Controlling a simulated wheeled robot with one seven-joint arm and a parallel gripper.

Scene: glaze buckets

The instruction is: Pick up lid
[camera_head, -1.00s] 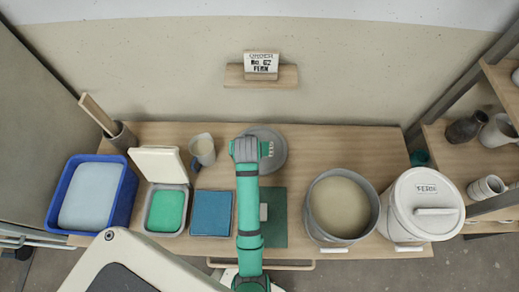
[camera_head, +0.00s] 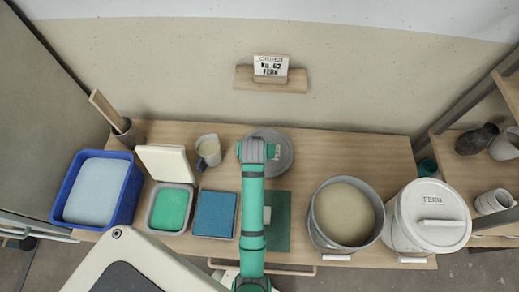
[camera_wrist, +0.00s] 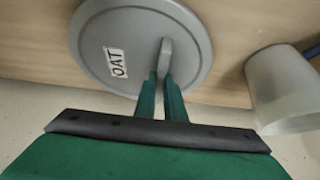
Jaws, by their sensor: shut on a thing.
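The round grey lid (camera_head: 286,150) lies at the back middle of the table, partly covered by my arm in the head view. In the wrist view the lid (camera_wrist: 100,40) fills the upper left, with a white label reading OAT and a raised bar handle (camera_wrist: 165,50). My gripper (camera_wrist: 161,76) is shut on the lid's handle with its two green fingers close together. In the head view my gripper (camera_head: 271,151) is over the lid. I cannot tell whether the lid touches the table. An open grey bucket (camera_head: 314,222) of tan glaze stands to the right.
A white bucket (camera_head: 400,232) with a closed lid marked FERN stands far right. A jug (camera_head: 208,152) is left of the lid; it also shows in the wrist view (camera_wrist: 280,85). A blue tub (camera_head: 127,205), green-filled box (camera_head: 169,210) and blue square (camera_head: 213,214) are left. The back right table is clear.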

